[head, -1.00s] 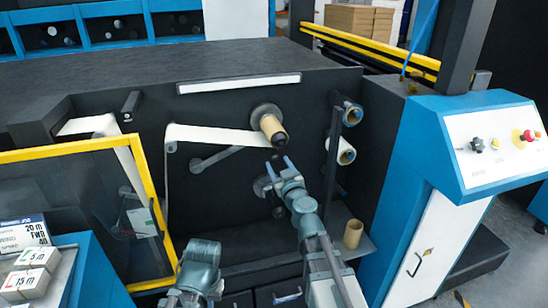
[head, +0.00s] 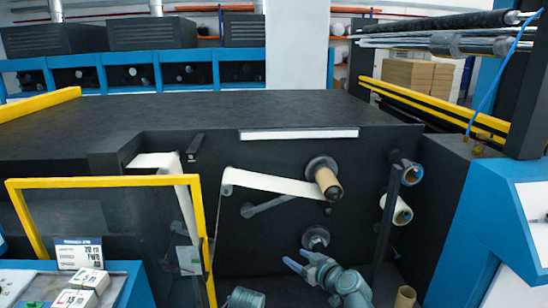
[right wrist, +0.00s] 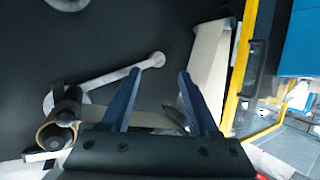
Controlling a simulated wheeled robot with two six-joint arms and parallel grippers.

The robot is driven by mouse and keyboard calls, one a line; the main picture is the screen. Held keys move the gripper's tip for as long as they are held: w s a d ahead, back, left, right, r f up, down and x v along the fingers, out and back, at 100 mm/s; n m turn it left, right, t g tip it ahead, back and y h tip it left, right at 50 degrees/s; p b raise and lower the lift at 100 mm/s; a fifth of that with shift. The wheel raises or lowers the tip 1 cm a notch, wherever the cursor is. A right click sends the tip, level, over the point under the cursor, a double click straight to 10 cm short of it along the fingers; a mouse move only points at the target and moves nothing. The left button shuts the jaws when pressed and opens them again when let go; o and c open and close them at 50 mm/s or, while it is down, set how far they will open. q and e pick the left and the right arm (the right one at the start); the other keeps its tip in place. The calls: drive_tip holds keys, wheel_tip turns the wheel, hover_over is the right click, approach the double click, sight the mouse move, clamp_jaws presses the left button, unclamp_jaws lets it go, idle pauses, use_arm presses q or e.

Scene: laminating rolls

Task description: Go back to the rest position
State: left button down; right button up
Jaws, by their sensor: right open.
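My right gripper (head: 297,258) is open and empty in the head view, just below and left of the lower spindle (head: 315,237), in front of the black machine face. In the right wrist view its two blue fingers (right wrist: 159,74) stand apart with nothing between them. A brown core (head: 327,181) sits on the upper spindle, with a white web (head: 270,182) running left from it. The core also shows at the left of the right wrist view (right wrist: 48,133). A rounded grey part of my left arm shows at the bottom edge; its gripper is out of view.
Two rolls (head: 411,173) (head: 402,213) sit on a post at the right. A loose core (head: 404,297) stands below them. A yellow-framed guard (head: 105,182) and small labelled boxes (head: 75,299) are at the left. A blue console (head: 500,215) stands at the right.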

drive_tip(key=s+f+m+g+h, duration=0.2)
drive_tip(key=s+f+g, duration=0.55)
drive_tip(key=f, duration=0.35)
drive_tip(key=s+d+f+m+g+h, duration=0.3)
drive_tip(key=s+d+g+h, duration=0.1)
drive_tip(key=s+d, duration=0.25)
drive_tip(key=s+a+r+n+h+p, duration=0.2)
drive_tip(key=s+a, duration=0.5)
drive_tip(key=a, duration=0.3)
drive_tip(key=shift+s+a+n+g, duration=0.25)
drive_tip(key=shift+a+n+g, duration=0.05)
drive_tip(key=shift+n+g, duration=0.15)
idle(0.3)
